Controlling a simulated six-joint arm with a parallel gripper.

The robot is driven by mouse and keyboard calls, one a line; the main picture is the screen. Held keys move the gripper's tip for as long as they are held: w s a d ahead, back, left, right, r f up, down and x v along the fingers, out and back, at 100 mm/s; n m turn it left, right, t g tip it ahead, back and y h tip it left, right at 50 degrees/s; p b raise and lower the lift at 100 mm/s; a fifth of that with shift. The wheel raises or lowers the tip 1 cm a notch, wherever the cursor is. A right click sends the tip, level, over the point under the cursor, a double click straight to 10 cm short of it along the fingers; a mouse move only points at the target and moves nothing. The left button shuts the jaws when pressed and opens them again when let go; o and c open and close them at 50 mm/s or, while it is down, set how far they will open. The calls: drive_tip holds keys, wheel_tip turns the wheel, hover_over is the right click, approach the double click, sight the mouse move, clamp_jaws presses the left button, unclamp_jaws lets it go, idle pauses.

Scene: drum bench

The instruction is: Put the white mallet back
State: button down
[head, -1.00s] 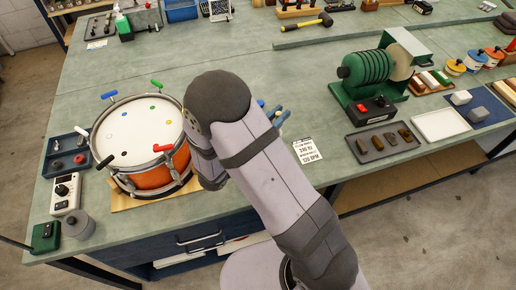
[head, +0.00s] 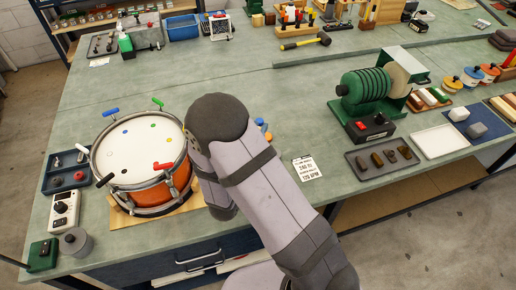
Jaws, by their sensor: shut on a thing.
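I cannot make out the white mallet in the head view. My gripper is hidden behind my own arm, which rises from the bottom and bends over the bench just right of the drum (head: 135,150). What the gripper holds cannot be seen. The drum has a white head with small coloured dots and an orange shell. Blue (head: 110,112), green (head: 157,103), red (head: 162,166) and black (head: 104,180) handles show around its rim. Small blue and orange items (head: 262,124) show partly behind my arm.
A dark blue tray (head: 47,184) with small parts lies left of the drum. A white control box (head: 64,210) stands in front of it. A green machine (head: 368,92) stands to the right. A printed card (head: 307,168) lies on the bench. The bench middle is mostly clear.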

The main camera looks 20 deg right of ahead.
drive_tip(key=shift+f, duration=1.65)
drive_tip(key=shift+f, duration=0.1)
drive_tip(key=shift+f+p, duration=0.5)
drive_tip(key=shift+f, duration=1.25)
drive_tip(key=shift+f, duration=0.15)
drive_tip(key=c, duration=1.7)
unclamp_jaws()
drive_tip(key=shift+c, duration=0.2)
